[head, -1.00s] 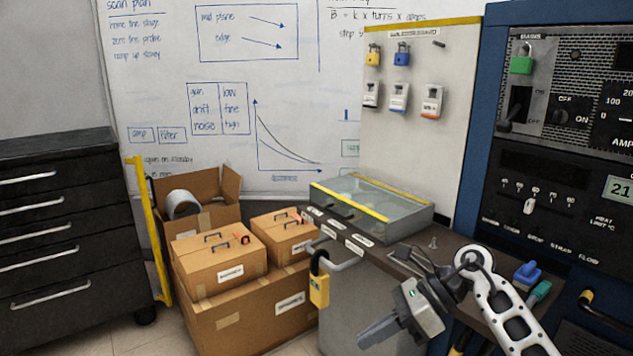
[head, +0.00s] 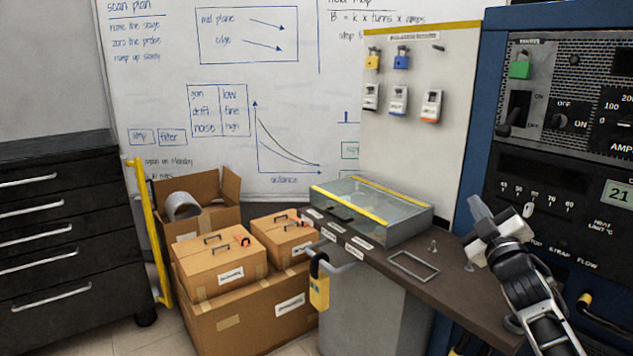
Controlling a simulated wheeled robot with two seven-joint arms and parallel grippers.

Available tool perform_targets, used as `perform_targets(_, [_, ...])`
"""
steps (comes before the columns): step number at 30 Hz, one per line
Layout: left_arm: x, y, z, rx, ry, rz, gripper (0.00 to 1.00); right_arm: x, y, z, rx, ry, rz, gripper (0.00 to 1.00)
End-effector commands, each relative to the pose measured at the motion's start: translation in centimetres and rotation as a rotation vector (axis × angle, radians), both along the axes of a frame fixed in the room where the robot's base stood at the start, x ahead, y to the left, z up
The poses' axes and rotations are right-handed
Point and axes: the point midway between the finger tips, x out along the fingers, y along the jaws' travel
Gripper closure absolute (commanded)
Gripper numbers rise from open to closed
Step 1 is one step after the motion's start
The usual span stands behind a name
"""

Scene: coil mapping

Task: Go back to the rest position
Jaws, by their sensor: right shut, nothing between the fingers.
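My right gripper (head: 479,212) is at the right of the head view, in front of the dark instrument rack and above the bench's right part. Its arm comes in from the lower right corner. It is shut and holds nothing. My left gripper is not in view.
The dark bench (head: 462,305) carries a clear-lidded case (head: 372,212) and a thin rectangular frame (head: 414,266). The rack (head: 540,185) stands close behind my right arm.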

Motion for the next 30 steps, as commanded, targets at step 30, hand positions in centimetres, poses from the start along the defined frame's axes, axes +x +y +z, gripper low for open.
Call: perform_targets(30, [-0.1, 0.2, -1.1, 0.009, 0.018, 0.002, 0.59, -29.3, 15.7, -30.5, 0.792, 0.895, 0.101, 1.0])
